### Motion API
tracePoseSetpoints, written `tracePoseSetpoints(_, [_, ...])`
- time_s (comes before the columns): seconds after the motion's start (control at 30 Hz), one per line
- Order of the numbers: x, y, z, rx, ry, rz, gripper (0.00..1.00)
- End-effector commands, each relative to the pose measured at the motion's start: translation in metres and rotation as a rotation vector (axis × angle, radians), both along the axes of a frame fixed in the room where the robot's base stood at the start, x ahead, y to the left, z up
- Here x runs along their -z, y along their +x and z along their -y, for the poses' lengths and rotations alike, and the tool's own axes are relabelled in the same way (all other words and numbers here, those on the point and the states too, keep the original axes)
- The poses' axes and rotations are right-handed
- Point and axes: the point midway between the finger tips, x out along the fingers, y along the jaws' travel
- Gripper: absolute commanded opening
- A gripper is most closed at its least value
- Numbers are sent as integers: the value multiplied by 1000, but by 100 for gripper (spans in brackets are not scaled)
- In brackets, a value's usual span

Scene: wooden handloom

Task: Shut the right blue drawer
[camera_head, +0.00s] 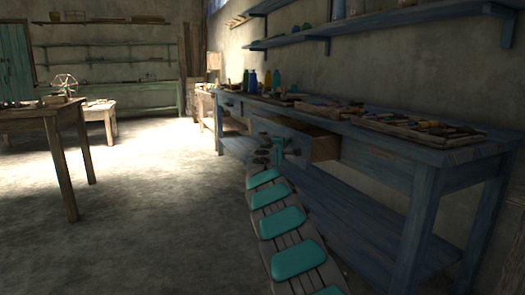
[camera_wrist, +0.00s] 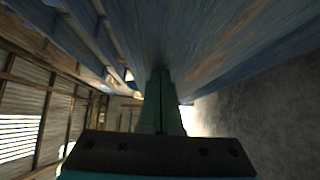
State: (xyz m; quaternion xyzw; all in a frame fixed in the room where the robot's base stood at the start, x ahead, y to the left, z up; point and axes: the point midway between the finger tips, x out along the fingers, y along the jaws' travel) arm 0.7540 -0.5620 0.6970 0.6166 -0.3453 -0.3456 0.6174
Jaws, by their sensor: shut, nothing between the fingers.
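The right blue drawer (camera_head: 324,149) stands pulled out from the long blue workbench (camera_head: 425,160), with its bare wood side showing in the head view. My gripper (camera_head: 281,146) is at the drawer's blue front, and the arm covers part of that front. In the wrist view, my gripper (camera_wrist: 160,78) has its fingers together and empty, with a blue wooden surface (camera_wrist: 215,35) close above and ahead. I cannot tell whether the fingertips touch the drawer.
Another drawer (camera_head: 229,105) farther along the bench looks shut. Bottles (camera_head: 267,80) and trays of small tools (camera_head: 420,128) stand on the benchtop. A lower shelf (camera_head: 350,205) runs under the bench. A wooden table (camera_head: 45,118) stands left, with open floor between.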

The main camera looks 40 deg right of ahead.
Motion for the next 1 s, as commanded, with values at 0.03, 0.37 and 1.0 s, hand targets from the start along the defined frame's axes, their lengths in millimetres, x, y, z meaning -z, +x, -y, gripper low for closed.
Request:
tracePoseSetpoints(0.03, [1,-4,20,3,6,4,0])
tracePoseSetpoints(0.37, [-4,-22,101,2,2,1,0])
tracePoseSetpoints(1.0, [0,-35,154,1,1,0,0])
